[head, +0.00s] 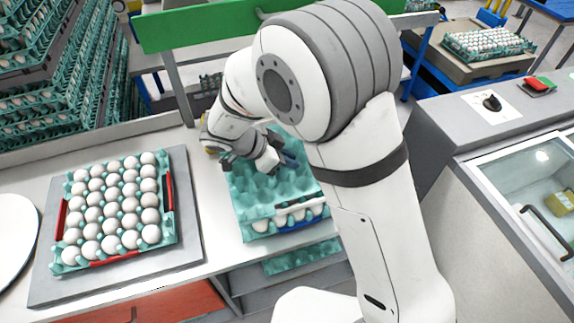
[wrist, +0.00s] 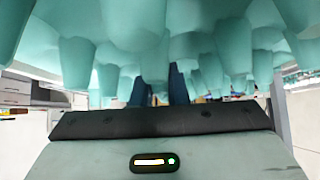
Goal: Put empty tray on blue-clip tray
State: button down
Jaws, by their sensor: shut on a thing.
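The empty tray (head: 258,197) is teal and stands over the blue-clip tray (head: 262,226) in the middle of the head view. White eggs (head: 300,215) and a blue clip (head: 303,225) show below its front edge. My gripper (head: 275,163) is at the empty tray's far side and is shut on it. In the wrist view the tray's teal cups (wrist: 130,50) hang over the dark fingers (wrist: 160,88). I cannot tell whether the empty tray rests fully on the tray below. My arm hides the right part of both.
A tray of eggs with red clips (head: 169,192) sits on a grey board (head: 190,235) at the left. Another teal tray (head: 300,258) lies on a shelf below the counter. Tall stacks of egg trays stand at the back left. A glass-topped unit (head: 530,190) is at the right.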

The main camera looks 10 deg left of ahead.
jog(key=shift+s+d+f, duration=0.1)
jog(key=shift+f, duration=0.3)
notch_tip(320, 180, down, 3)
jog(key=shift+r, duration=0.1)
jog(key=c, duration=1.4)
grip_release()
jog(key=shift+c, duration=0.2)
